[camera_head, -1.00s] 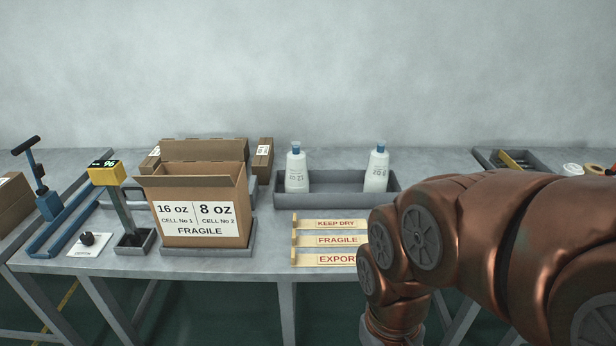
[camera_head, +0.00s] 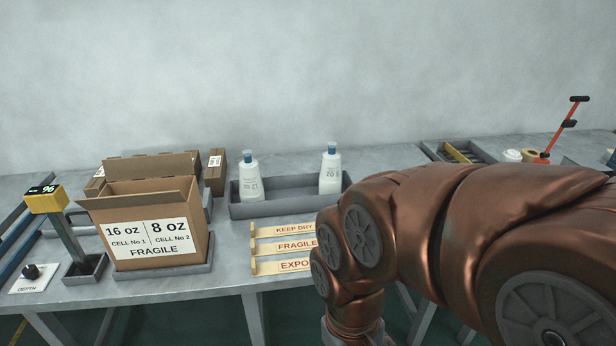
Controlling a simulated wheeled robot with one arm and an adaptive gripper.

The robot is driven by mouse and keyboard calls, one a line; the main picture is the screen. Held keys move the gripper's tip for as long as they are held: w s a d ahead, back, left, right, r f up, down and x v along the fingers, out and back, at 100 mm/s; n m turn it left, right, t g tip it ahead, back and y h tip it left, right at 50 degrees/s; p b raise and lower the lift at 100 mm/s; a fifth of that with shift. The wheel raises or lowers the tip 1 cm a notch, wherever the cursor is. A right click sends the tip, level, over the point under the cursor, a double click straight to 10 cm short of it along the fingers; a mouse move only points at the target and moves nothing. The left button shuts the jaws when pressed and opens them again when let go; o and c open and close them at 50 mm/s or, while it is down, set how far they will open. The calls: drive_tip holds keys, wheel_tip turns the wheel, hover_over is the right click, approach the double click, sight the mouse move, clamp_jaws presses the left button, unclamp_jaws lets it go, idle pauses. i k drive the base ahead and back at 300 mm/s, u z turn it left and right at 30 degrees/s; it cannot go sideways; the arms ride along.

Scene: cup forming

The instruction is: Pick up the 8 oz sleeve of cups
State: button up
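My copper-coloured arm fills the lower right of the view. My gripper is outside the view.
An open cardboard box (camera_head: 158,260) marked 16 oz and 8 oz stands left of the tray. Label strips (camera_head: 283,247) lie in front of the tray. A yellow-topped gauge (camera_head: 46,198) is at far left. A red-handled tool (camera_head: 561,139) stands at far right.

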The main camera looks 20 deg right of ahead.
sight(330, 178)
drive_tip(key=z, duration=0.05)
drive_tip(key=k, duration=0.45)
drive_tip(key=z, duration=0.65)
drive_tip(key=i, duration=1.6)
drive_tip(key=u, duration=1.45)
